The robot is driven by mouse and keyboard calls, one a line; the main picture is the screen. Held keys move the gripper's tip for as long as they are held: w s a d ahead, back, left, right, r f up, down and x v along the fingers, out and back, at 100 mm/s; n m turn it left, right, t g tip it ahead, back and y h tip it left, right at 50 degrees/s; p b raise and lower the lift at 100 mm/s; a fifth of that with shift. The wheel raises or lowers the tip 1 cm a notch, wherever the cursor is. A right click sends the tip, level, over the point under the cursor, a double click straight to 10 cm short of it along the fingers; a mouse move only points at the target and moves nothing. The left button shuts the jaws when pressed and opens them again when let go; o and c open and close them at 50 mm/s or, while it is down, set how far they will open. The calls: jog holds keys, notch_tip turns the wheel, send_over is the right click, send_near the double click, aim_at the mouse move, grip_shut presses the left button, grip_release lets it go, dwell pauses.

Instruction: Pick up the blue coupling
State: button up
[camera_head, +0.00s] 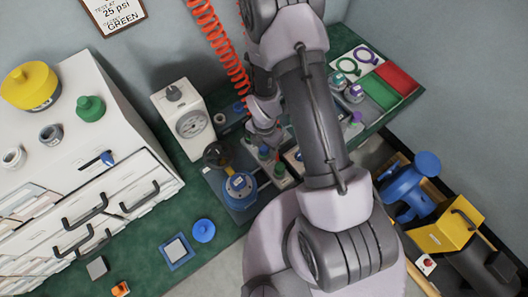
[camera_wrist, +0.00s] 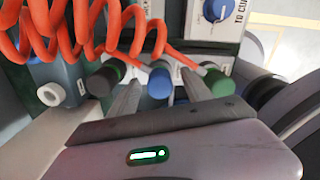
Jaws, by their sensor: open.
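My gripper (camera_wrist: 160,76) is open, with one finger on each side of the blue coupling. The fingers appear to reach into the gaps beside it; I cannot tell whether they touch it. In the head view my gripper (camera_head: 267,143) is low over the bench, by small green-topped parts (camera_head: 281,169). The blue coupling cannot be clearly made out there.
An orange coiled hose (camera_wrist: 75,35) hangs close above the row; it also shows in the head view (camera_head: 218,40). A gauge box (camera_head: 185,118) and a blue-topped fixture (camera_head: 241,188) stand left of the gripper. A blue disc (camera_head: 204,230) lies on the green bench.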

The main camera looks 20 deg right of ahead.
grip_shut()
dwell(0.3)
